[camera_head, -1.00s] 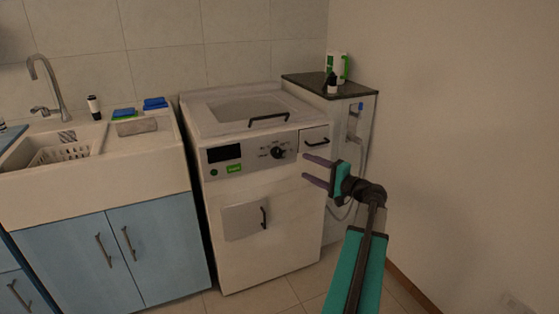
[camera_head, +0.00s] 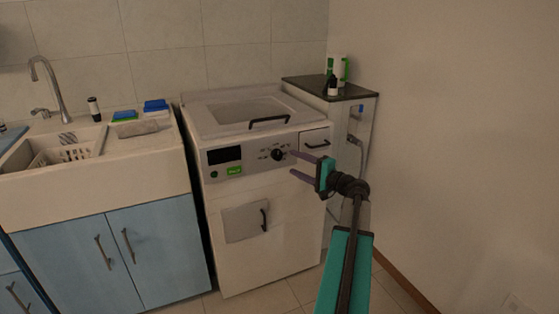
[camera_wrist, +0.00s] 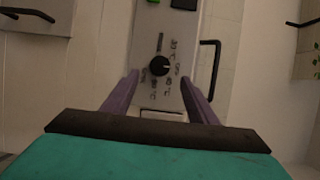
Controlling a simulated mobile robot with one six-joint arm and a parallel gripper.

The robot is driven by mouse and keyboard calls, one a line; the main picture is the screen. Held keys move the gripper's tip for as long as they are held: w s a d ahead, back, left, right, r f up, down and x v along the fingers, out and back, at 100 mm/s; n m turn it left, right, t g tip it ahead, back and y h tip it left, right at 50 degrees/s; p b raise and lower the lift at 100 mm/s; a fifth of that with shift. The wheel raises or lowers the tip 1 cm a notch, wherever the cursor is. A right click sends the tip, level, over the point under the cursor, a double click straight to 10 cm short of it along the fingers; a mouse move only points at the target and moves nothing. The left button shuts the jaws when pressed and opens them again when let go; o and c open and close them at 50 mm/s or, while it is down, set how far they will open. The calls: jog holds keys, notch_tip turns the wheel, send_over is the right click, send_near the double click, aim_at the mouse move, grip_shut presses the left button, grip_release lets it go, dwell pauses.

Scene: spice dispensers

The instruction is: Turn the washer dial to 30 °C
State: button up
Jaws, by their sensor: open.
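The white washer (camera_head: 262,235) stands against the tiled wall in the head view. Its black round dial (camera_head: 277,155) is on the grey front panel, right of a dark display (camera_head: 225,155) and a green button (camera_head: 234,170). The dial also shows in the wrist view (camera_wrist: 159,66), with markings around it too small to read. My gripper (camera_head: 292,162) is open and empty, its purple fingers pointing at the panel just right of the dial. In the wrist view the gripper (camera_wrist: 162,88) has the dial ahead, between the lines of its two fingers. I cannot tell that any finger touches it.
The black drawer handle (camera_head: 317,144) juts out right of the dial, and another handle (camera_head: 269,121) is on the lid. A lower door handle (camera_head: 264,218) sits below. A dark-topped cabinet (camera_head: 345,92) with bottles stands right; a sink unit (camera_head: 85,180) stands left.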

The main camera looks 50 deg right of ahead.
aim_at(279, 156)
jog(key=w, duration=0.7)
jog(key=shift+w+b, duration=0.3)
jog(key=shift+w, duration=0.1)
jog(key=shift+c, duration=0.4)
